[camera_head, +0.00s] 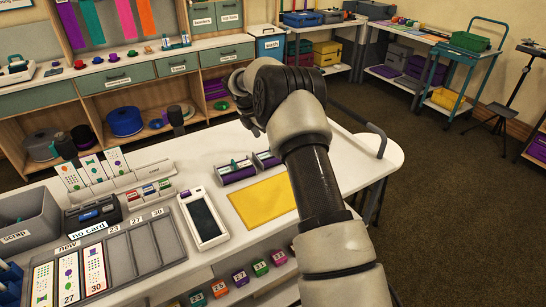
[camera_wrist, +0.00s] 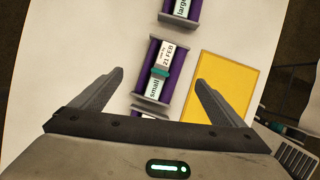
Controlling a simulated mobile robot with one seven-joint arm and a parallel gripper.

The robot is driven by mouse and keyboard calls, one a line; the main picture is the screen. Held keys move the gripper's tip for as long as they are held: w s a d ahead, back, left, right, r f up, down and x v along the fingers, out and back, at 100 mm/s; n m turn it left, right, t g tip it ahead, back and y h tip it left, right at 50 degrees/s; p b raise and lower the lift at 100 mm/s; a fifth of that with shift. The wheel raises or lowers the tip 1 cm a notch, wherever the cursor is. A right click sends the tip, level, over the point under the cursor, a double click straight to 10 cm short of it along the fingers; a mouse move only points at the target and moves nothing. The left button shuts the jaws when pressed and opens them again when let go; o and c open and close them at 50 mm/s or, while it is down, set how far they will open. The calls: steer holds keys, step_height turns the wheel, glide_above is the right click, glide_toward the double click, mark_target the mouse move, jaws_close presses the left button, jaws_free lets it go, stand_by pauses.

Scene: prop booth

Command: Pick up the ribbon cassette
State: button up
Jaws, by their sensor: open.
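A purple holder with grey ends (camera_wrist: 147,104) lies on the white table in the wrist view, marked "small". In it sits a white piece marked "21 FEB" with a teal band across it, which I take for the ribbon cassette (camera_wrist: 160,72). The teal part (camera_head: 235,164) also shows in the head view. A second purple holder (camera_wrist: 194,10), marked "large", is cut off at the top. My gripper (camera_wrist: 159,77) is open and empty, its fingers on either side of the "small" holder in the picture. Its height above is unclear.
A yellow mat (camera_head: 262,201) lies beside the holders. A white handheld device (camera_head: 204,218), a grey slotted card tray (camera_head: 168,243) and a card rack (camera_head: 137,178) stand to the left. The table behind the holders is mostly clear.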

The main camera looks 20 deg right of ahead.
steer(key=x, duration=0.5)
steer(key=shift+a+r, duration=0.1)
steer(key=c, duration=1.4)
steer(key=shift+r, duration=0.45)
steer(key=shift+c, duration=1.2)
step_height(320, 180, up, 9)
steer(key=shift+r, duration=0.1)
steer(key=shift+s, duration=0.1)
